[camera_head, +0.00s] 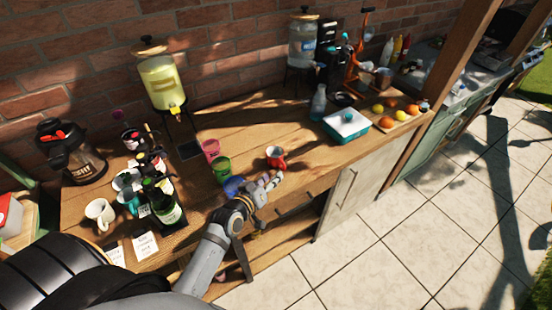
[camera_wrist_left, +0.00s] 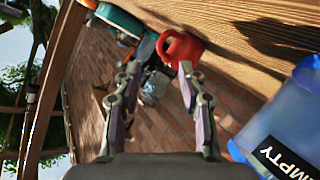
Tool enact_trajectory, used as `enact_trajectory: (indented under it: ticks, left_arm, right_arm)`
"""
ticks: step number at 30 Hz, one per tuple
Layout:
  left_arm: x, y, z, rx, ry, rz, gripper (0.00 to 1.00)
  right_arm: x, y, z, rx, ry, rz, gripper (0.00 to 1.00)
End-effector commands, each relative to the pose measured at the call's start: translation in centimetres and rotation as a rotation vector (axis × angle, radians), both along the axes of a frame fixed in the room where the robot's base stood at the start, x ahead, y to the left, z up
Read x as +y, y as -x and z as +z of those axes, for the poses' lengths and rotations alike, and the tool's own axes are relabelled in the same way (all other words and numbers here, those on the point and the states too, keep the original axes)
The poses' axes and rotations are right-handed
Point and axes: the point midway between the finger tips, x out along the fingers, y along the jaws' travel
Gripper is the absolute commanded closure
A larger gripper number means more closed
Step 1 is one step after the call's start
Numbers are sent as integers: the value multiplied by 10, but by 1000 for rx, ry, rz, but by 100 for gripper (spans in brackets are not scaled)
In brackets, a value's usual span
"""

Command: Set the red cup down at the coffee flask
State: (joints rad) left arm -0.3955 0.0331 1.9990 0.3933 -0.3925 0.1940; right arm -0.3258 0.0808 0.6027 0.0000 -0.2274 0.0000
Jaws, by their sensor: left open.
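The coffee flask (camera_head: 82,160), dark with a clear lower part and red on top, stands at the table's left end, far from the cup. My left gripper (camera_head: 271,180) is open and empty, low at the front edge just in front of the red cup. In the left wrist view the red cup (camera_wrist_left: 181,49) shows just beyond the tip of the right-hand finger. It is not between the fingers (camera_wrist_left: 158,82). My right gripper is not in view.
A blue cup (camera_head: 233,186), marked EMPTY in the left wrist view (camera_wrist_left: 282,125), stands close beside my left gripper. Green (camera_head: 221,170) and pink (camera_head: 210,149) cups stand left of it. A dark bottle (camera_head: 163,205) and mugs crowd the table before the flask. A lemonade dispenser (camera_head: 161,82) stands behind.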

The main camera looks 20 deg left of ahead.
Motion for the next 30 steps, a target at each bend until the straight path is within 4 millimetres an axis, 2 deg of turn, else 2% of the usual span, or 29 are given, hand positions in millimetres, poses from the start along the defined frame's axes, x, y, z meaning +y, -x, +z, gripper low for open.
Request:
enact_trajectory:
  ticks: [2, 4, 9, 11, 14, 18, 21, 25, 30]
  left_arm:
    - [-2, -10, -1, -1, 0, 0, 59]
    - [-2, -13, -3, 0, 0, 0, 59]
    - [-3, -20, -4, 0, -1, 0, 59]
    - [-4, -30, -5, 0, 0, -1, 59]
    - [-6, -46, -11, 0, 0, -1, 59]
    - [-8, -61, -18, -1, -1, -1, 59]
    - [-9, -62, -20, -1, -2, -1, 59]
    - [-9, -62, -20, 0, -1, -2, 59]
    - [-8, -62, -20, 0, -1, -2, 82]
  right_arm:
    - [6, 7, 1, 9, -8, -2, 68]
    - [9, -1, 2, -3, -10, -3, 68]
    - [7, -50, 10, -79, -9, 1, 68]
    - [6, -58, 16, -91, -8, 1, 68]
    - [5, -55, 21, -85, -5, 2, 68]
    - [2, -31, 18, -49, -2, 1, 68]
    - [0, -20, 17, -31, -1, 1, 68]
    - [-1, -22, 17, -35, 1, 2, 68]
    - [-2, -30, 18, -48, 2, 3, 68]
